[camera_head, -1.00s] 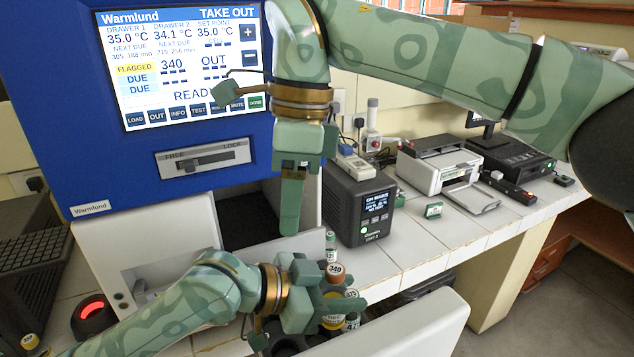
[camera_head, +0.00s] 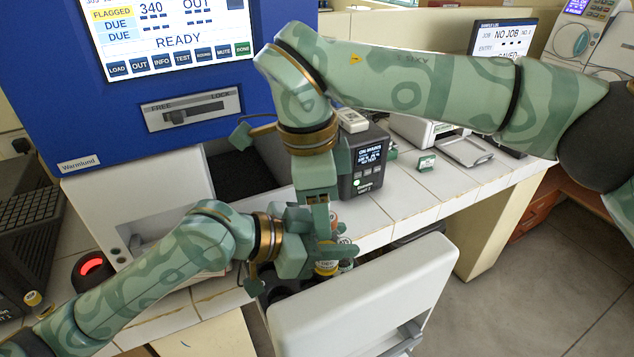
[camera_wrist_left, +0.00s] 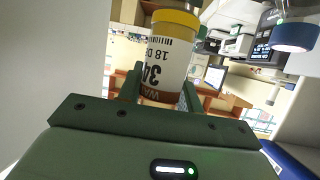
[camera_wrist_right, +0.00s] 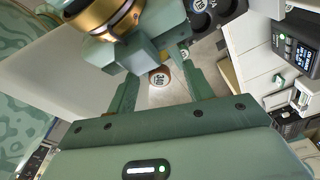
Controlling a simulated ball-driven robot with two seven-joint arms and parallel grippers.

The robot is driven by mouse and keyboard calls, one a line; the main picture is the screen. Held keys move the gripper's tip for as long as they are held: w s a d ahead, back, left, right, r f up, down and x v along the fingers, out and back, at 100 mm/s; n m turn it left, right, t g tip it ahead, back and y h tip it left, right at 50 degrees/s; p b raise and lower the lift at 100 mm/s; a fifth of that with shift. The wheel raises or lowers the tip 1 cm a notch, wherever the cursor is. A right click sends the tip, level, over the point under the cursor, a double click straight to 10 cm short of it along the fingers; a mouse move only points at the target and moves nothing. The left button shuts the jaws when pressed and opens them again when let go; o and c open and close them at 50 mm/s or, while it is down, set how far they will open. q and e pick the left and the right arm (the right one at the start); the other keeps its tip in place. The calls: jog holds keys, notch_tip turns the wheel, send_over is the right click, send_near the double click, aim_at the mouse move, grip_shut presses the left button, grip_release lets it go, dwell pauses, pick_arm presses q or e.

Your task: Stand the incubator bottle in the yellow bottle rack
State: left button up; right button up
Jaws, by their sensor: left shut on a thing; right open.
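My right gripper (camera_head: 323,222) is open and points down from above. In the right wrist view, the bottle's round cap (camera_wrist_right: 160,77) lies between the spread right fingers, and a gap shows on either side. The bottle's base is hidden in the head view. I cannot make out the yellow bottle rack in any view.
The white drawer front (camera_head: 370,290) stands out from the blue incubator (camera_head: 190,100). Dark round wells (camera_wrist_right: 205,18) lie close by the left gripper.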

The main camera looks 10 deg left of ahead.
jog(key=shift+f, duration=0.1)
jog(key=c, duration=0.9)
jog(key=o, duration=0.9)
